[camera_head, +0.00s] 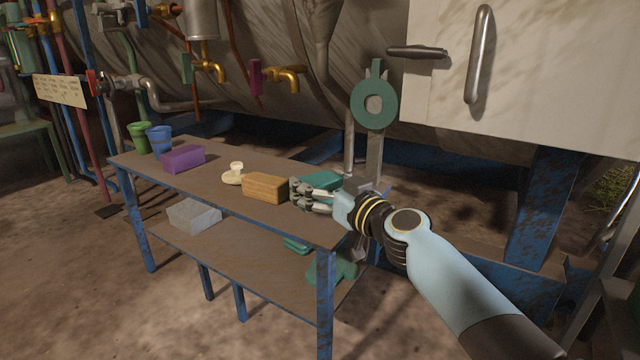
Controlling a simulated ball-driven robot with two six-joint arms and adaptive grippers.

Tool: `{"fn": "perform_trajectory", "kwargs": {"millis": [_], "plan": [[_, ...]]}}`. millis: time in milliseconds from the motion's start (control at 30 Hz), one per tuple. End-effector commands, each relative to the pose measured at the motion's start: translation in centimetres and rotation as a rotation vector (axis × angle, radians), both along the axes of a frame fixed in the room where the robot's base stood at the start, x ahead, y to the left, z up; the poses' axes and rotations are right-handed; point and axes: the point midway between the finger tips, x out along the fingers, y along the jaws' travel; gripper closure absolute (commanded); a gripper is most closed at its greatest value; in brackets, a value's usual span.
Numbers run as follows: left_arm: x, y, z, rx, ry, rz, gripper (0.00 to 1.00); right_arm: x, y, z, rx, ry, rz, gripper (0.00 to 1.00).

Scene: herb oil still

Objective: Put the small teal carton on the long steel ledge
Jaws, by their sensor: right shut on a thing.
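The small teal carton (322,179) is near the right end of the rust-brown workbench top (215,180). My right gripper (297,193) reaches in from the right and is shut on it. The fingers and wrist cover the carton's front and lower part, so I cannot tell whether it still touches the bench. The fingertips are close to the right end of a tan block (264,187). I cannot tell which surface is the long steel ledge; a long, low brown ledge (482,257) runs at the right, behind my right arm. My left gripper is not in view.
On the bench stand a cream object (233,174), a purple block (184,159), a blue cup (159,141) and a green cup (139,137). The lower shelf holds a grey box (194,214) and teal items at its right end. Taps and a white door lie behind.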

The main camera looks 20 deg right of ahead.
Motion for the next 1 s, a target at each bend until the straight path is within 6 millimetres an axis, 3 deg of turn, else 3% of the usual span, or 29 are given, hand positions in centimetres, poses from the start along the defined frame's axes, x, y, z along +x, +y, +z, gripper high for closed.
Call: {"fn": "perform_trajectory", "kwargs": {"millis": [133,500,567,600,733,1000], "plan": [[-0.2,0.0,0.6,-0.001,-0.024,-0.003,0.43,0.0,0.0,0.0,0.000,0.000,0.000,0.00],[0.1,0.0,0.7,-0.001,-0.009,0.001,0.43,0.0,0.0,0.3,0.000,-0.001,0.000,0.00],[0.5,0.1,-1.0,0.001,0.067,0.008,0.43,-0.1,0.0,0.4,0.000,-0.001,0.000,0.00],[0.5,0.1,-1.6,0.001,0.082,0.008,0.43,-1.1,-0.3,0.1,-0.002,0.001,0.000,0.00],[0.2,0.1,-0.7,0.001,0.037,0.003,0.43,-4.1,-1.1,-0.1,-0.003,0.004,0.002,0.00],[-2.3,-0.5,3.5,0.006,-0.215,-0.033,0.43,-9.7,-2.6,-0.2,-0.002,0.005,0.002,0.00]]}}
